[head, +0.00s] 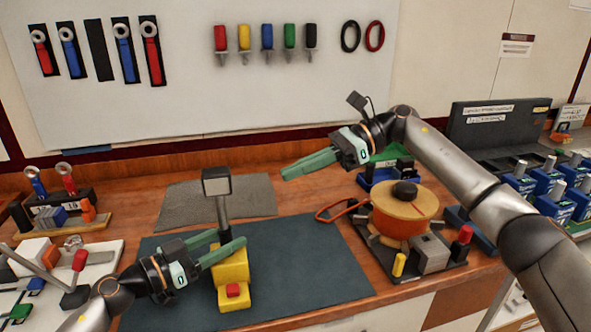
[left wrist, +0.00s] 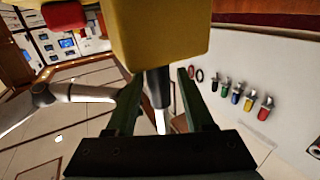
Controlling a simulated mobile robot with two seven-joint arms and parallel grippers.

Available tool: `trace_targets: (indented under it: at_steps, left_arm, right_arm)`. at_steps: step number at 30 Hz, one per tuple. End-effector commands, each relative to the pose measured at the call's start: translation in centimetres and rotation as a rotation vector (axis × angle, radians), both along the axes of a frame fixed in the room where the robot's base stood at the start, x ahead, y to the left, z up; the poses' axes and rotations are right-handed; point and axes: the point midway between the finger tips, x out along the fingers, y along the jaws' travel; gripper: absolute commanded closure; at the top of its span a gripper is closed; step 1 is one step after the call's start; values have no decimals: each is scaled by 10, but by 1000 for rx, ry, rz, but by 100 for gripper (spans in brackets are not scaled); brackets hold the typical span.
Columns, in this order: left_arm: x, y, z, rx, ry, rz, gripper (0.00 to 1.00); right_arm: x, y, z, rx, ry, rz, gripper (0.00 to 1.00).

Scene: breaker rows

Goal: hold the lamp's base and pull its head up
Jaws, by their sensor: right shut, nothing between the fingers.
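The lamp has a yellow base (head: 232,270) with a red button (head: 233,290), a grey stem (head: 223,212) and a dark boxy head (head: 216,182) with a pale face. It stands upright on the dark mat. In the left wrist view, the open fingers (left wrist: 158,95) flank the stem with gaps, and the yellow base (left wrist: 160,35) is at the top of the picture. My right gripper (head: 284,172) is shut and empty, above and right of the lamp head.
An orange cable reel (head: 402,222) stands right of the mat (head: 310,260). A grey mat (head: 175,210) lies behind the lamp. A white tray (head: 100,262) with switches is at left. Blue breakers (head: 548,180) stand far right. Tools hang on the wall board (head: 190,85).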

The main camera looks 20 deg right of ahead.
Motion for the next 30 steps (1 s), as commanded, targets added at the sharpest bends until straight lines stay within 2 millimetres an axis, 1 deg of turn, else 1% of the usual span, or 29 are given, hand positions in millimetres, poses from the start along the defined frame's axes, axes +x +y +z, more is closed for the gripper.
trace_targets:
  at_steps: [1,3,10,14,17,24,27,30]
  left_arm:
    - [0,0,1,-1,0,-1,40]
    - [0,-1,1,-2,-1,-1,33]
    - [0,0,2,-2,-2,-1,33]
    - [-3,6,1,-1,-2,0,33]
    - [-9,19,0,0,-1,1,33]
    - [-32,64,0,2,-1,1,33]
    - [-41,81,0,2,0,1,33]
    - [-48,94,0,0,1,1,33]
  right_arm:
    - [0,0,0,0,0,0,100]
    - [0,0,0,0,0,1,100]
    - [0,0,0,0,0,1,100]
    - [0,1,-1,0,1,1,100]
    - [0,1,-1,0,1,1,100]
    - [0,0,0,0,0,1,100]
    - [0,0,0,0,1,1,100]
    - [0,0,0,0,0,1,100]
